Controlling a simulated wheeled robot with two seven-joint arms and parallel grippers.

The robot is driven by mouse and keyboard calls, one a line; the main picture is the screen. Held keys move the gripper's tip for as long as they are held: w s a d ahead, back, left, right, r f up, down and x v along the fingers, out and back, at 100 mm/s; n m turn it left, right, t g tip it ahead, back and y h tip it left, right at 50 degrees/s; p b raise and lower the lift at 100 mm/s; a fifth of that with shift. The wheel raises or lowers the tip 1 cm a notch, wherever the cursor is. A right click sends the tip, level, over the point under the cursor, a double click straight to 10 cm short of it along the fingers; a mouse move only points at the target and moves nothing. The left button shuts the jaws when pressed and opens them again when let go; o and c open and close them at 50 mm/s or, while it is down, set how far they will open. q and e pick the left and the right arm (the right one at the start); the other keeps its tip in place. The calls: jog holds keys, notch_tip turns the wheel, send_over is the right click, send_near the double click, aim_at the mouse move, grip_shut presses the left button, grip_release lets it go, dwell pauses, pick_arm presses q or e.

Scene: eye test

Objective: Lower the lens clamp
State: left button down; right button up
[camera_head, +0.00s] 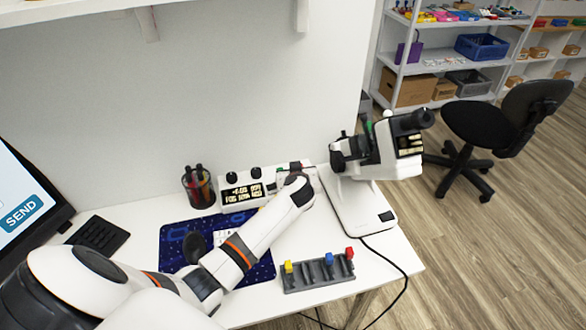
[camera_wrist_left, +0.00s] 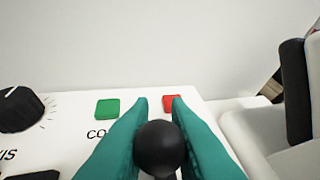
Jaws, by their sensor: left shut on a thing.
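My left gripper (camera_wrist_left: 158,107) has teal fingers shut on a black ball knob (camera_wrist_left: 160,149). The knob's stem and what it joins are mostly hidden. Behind the fingertips is the top of a white control box, with a green button (camera_wrist_left: 108,108) to the left and a red button (camera_wrist_left: 171,103). In the head view my left arm reaches over the right end of this control box (camera_head: 242,192), and my wrist hides the fingers and knob. A white and black optical instrument (camera_head: 357,205) stands just right of it. I cannot make out a lens clamp on it.
A pen cup (camera_head: 199,190) stands left of the box. A blue mat (camera_head: 174,245) lies under my arm. A grey rack (camera_head: 318,275) with yellow, blue and red pieces sits at the table's front. A black cable (camera_head: 396,263) hangs over the edge. A wall closes the back.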

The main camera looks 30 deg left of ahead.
pick_arm(q)
jog(key=shift+w+d+m+g+y, duration=0.45)
jog(key=shift+m+g, duration=0.25)
jog(key=shift+m, duration=0.2)
jog(key=shift+w+d+f+m+g+y+b, duration=0.15)
jog(key=shift+w+m+g+y+b, duration=0.1)
jog(key=shift+m+g+y+b, duration=0.25)
jog(key=shift+w+d+f+m+g+y+b, duration=0.15)
jog(key=shift+w+m+g+y+b, duration=0.15)
jog(key=shift+m+g, duration=0.25)
jog(key=c, duration=1.5)
grip_release()
jog(key=shift+s, duration=0.1)
jog(key=shift+o, duration=0.2)
